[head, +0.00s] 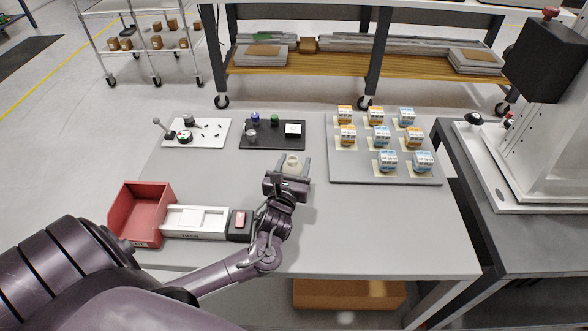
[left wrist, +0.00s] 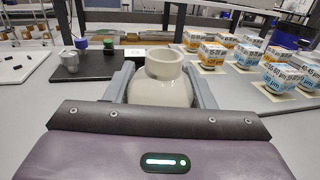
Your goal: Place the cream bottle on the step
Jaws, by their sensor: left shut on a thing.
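The cream bottle (head: 292,160) is a pale, round-shouldered jar with a wide open neck, seen upright near the middle of the table. My left gripper (head: 294,165) is shut on it, one grey finger on each side. In the left wrist view the bottle (left wrist: 162,82) stands between the fingers, its lower part hidden by the gripper body. I cannot tell whether its base touches the table. No raised part is clearly recognisable as the step; a low black board (head: 272,145) lies just behind the bottle. My right gripper is not in view.
The black board carries small items and a white square. A white board (head: 208,143) with a lever is at back left. A grey board (head: 395,175) with several small boxes is at right. A red bin (head: 150,190) stands at left. The table (head: 360,225) is clear at front right.

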